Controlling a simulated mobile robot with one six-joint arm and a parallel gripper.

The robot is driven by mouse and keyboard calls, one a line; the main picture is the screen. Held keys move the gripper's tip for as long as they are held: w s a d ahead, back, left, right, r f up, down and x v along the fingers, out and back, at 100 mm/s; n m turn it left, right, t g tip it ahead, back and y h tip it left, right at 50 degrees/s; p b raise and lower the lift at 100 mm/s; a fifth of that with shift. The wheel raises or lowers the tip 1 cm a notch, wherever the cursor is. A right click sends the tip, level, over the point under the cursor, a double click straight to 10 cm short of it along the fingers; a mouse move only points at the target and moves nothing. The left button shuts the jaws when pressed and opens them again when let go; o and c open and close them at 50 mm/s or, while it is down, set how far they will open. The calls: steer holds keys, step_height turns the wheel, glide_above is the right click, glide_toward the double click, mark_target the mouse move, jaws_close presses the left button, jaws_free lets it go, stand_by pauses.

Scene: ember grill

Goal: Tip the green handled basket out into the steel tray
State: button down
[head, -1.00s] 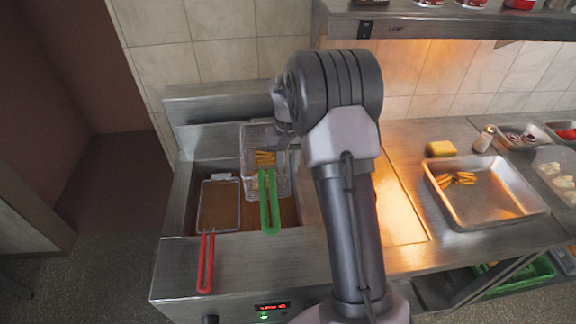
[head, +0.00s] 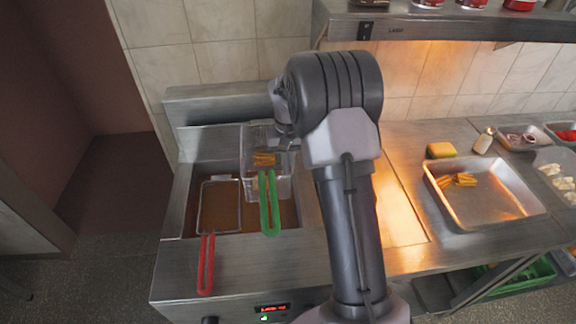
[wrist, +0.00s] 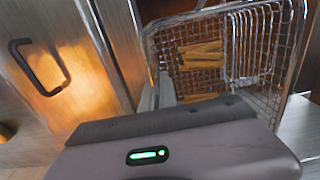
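The green handled basket (head: 285,187) is wire mesh with fries (head: 264,159) inside, at the fryer's right side. Its green handle (head: 269,203) points toward the front. It sits higher than the red handled basket. In the wrist view the basket (wrist: 270,50) is just beyond my gripper's body, with several fries showing through the mesh.
The red handled basket (head: 206,262) sits in the fryer's left side. A yellow sponge-like block (head: 440,150) and a bottle (head: 483,141) stand behind the tray. A shelf (head: 450,25) overhangs the back counter. The lit counter (head: 402,215) between fryer and tray is clear.

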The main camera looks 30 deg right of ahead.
stand_by(0.7)
steer(key=c, duration=1.6)
jaws_free()
step_height(320, 180, up, 18)
steer(key=p, duration=0.5)
steer(key=shift+f+p, duration=0.25)
steer(key=shift+p, duration=0.05)
